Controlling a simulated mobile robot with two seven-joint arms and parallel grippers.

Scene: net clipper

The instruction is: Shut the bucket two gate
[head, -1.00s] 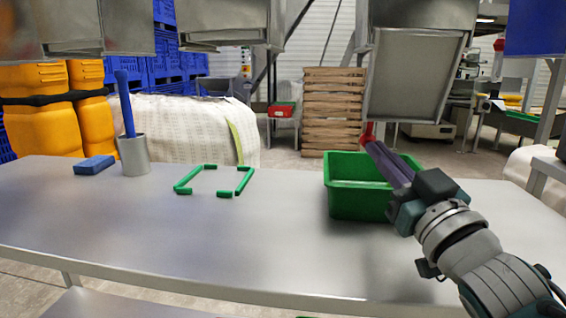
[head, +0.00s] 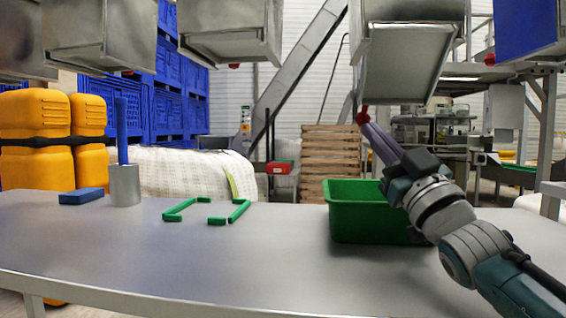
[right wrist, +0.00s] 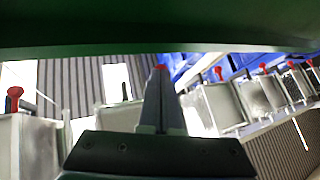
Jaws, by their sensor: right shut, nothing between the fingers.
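Several metal buckets hang along the top of the head view. The bucket (head: 410,14) at centre right has a pale gate (head: 404,62) that hangs tilted below it, so it looks open. No numbers show, so I cannot tell which bucket is two. A red knob (head: 362,115) sits by the lower left corner of this gate. My right gripper (head: 366,125) reaches up from the right, shut and empty, its tips at the red knob. Contact is unclear. The right wrist view shows the shut fingers (right wrist: 159,95) with the red knob (right wrist: 160,68) at their tip. My left gripper is not in view.
A green crate (head: 343,214) stands on the metal table (head: 150,262) under my right arm. Green strips (head: 240,210), a grey cup (head: 125,186) with a blue rod, and a blue block (head: 81,196) lie to the left. Other buckets (head: 232,35) hang nearby.

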